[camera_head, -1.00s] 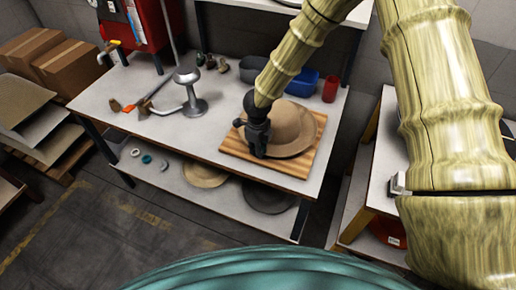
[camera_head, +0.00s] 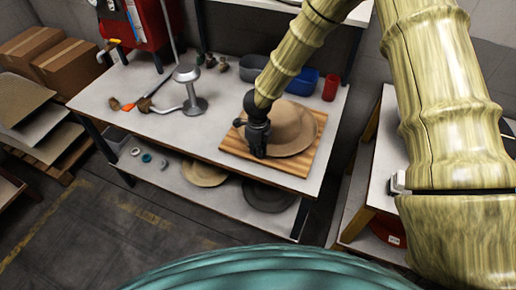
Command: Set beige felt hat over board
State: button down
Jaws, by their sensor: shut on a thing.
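The beige felt hat (camera_head: 291,128) is on or just over the wooden board (camera_head: 307,163), brim down, near the right end of the grey workbench. The board shows around the hat's front and right sides. My gripper (camera_head: 258,152) reaches down from above at the hat's left side and is shut on the hat's brim. My gripper and wrist hide the hat's left edge. I cannot tell whether the brim lies fully flat on the board.
A metal stand (camera_head: 188,92) and hand tools lie on the bench's left half. A blue bin (camera_head: 301,82) and a red cup (camera_head: 330,88) stand behind the board. More hats (camera_head: 204,172) lie on the lower shelf.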

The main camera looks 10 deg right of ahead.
jog(key=shift+f, duration=0.25)
dwell(0.3)
jog(key=c, duration=1.5)
grip_release()
jog(key=shift+o, duration=0.2)
jog(key=shift+r, duration=0.1)
notch_tip(320, 180, up, 12)
jog(key=shift+s+a+f, duration=0.1)
jog(key=shift+s+f, duration=0.1)
